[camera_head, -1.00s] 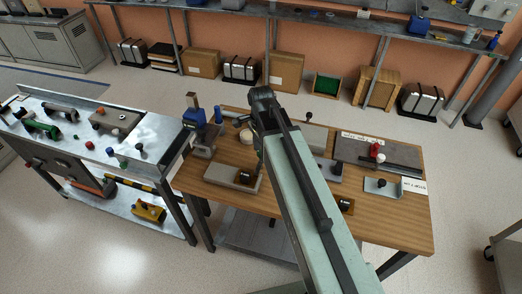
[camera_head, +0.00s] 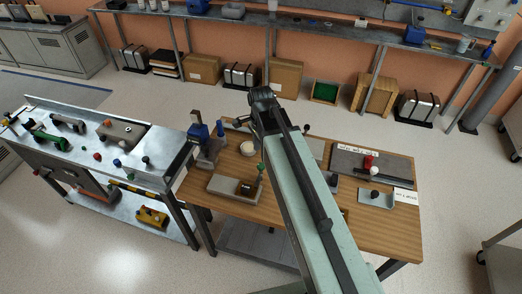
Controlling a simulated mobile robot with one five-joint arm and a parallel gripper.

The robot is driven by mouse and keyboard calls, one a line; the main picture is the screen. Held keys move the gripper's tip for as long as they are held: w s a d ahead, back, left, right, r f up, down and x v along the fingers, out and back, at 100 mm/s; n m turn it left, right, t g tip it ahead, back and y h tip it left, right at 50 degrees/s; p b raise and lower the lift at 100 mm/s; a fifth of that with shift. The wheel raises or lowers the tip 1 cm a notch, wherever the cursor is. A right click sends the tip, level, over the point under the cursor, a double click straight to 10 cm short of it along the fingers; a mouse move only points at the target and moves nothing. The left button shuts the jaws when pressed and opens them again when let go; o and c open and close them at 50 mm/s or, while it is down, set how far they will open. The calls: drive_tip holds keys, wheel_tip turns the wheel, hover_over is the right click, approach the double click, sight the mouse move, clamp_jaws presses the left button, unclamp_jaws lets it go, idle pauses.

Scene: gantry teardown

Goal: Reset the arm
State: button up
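My arm reaches up from the bottom of the view as a long pale green link with a dark rail, over the wooden table (camera_head: 400,235). My gripper (camera_head: 243,122) is at the dark far end of the arm, above the table's back edge. It is small and partly hidden by the dark wrist, so its opening does not show clearly. I see nothing clearly held in it. The arm hides the middle of the table.
On the table are a blue-and-grey device (camera_head: 201,135), a beige block (camera_head: 228,187), a grey tray (camera_head: 376,197) and a dark mat (camera_head: 345,160) with a red piece. A metal bench (camera_head: 160,150) with several parts stands left. Open floor lies beyond the table.

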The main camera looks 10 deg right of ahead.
drive_tip(key=s+d+n, duration=0.1)
drive_tip(key=s+n, duration=0.4)
drive_tip(key=n, duration=1)
drive_tip(key=shift+s+d+f, duration=0.2)
drive_tip(key=shift+s+d, duration=0.15)
drive_tip(key=shift+s, duration=0.05)
idle(1.4)
